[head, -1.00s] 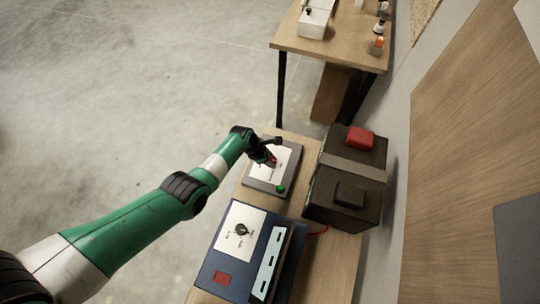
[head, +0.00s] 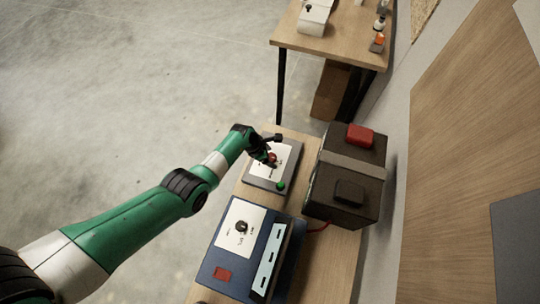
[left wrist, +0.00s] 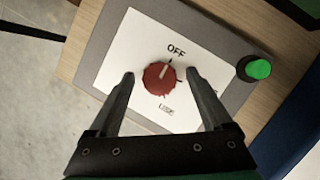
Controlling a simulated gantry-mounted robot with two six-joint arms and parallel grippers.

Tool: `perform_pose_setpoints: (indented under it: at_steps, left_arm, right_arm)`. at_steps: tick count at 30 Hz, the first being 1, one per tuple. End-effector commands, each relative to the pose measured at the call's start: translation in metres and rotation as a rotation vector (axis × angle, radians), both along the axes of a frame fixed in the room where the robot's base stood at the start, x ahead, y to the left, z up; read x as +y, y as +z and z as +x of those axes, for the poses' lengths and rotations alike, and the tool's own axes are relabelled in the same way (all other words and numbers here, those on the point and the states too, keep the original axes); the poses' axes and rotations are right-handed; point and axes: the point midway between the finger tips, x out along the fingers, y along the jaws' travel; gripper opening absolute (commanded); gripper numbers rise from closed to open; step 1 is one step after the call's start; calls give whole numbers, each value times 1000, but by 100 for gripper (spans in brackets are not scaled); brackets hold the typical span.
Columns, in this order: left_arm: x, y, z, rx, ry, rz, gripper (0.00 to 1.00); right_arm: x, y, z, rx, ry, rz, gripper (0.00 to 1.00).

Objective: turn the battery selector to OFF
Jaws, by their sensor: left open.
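The battery selector is a red round knob (left wrist: 158,77) on a white-faced grey panel (left wrist: 92,66). In the left wrist view its pale pointer line aims up and slightly right, toward the printed OFF label (left wrist: 176,50). Another label, partly unreadable, lies below the knob. My left gripper (left wrist: 160,74) is open, with one finger on each side of the knob and a visible gap to each. In the head view the left gripper (head: 269,152) is over the panel and the red knob (head: 272,159) shows beside its fingers. My right gripper is not in view.
A green button (head: 281,186) sits at the panel's near corner. A large dark battery box (head: 345,172) stands close on the right. A blue unit (head: 226,277) with a black dial (head: 242,227) is nearer on the same wooden bench. Another table (head: 335,50) stands behind.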

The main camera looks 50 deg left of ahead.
Motion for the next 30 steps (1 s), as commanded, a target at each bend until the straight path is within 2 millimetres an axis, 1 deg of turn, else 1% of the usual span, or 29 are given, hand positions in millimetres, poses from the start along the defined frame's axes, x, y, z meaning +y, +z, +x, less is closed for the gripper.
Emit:
perform_pose_setpoints:
  at_steps: [2, 5, 8, 12, 15, 18, 23, 30]
  left_arm:
    - [0, 4, -1, 0, 0, 0, 83]
    - [2, 16, -4, 0, 0, 1, 83]
    - [4, 34, -10, 0, 1, 0, 83]
    - [8, 64, -21, 0, 1, 0, 83]
    - [11, 83, -29, -1, 2, 0, 83]
    - [13, 98, -35, -1, 1, 0, 83]
    - [15, 108, -42, 0, 1, 0, 83]
    - [16, 107, -43, 0, 0, 0, 83]
  right_arm:
    - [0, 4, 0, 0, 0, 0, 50]
    - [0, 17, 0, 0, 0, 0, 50]
    - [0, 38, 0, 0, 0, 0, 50]
    - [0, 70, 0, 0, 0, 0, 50]
    - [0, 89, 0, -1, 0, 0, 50]
    - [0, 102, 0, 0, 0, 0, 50]
    - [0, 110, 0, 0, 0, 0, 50]
    - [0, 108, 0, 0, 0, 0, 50]
